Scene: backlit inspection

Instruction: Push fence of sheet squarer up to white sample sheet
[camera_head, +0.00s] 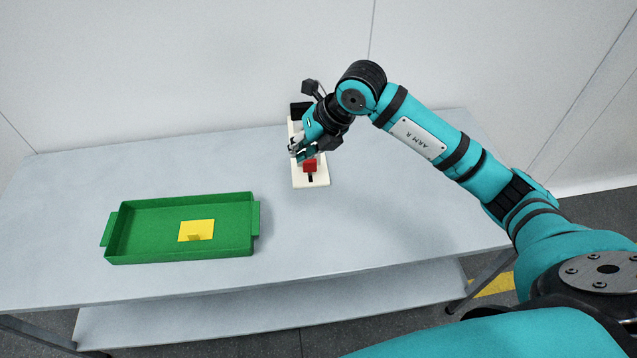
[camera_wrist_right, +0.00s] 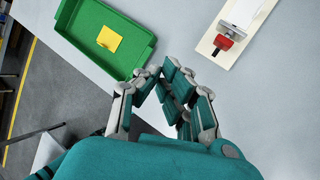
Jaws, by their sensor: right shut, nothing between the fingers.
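The sheet squarer (camera_head: 318,183) is a narrow cream board on the table, with a black block (camera_head: 300,108) at its far end. A red block (camera_head: 310,167) on its fence sits near the near end, over a dark slot. The right wrist view shows the squarer (camera_wrist_right: 205,47) at upper right, with the red block (camera_wrist_right: 222,42), the grey fence (camera_wrist_right: 235,30) and the white sample sheet (camera_wrist_right: 244,12) beyond it. My right gripper (camera_head: 298,153) is shut and empty, and hides the board's middle in the head view. In the right wrist view its fingertips (camera_wrist_right: 161,77) are apart from the squarer.
A green tray (camera_head: 180,256) holding a yellow piece (camera_head: 196,230) stands on the table at left. The grey table (camera_head: 390,225) is clear around the squarer's near end. A pale wall (camera_head: 200,70) rises behind the table.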

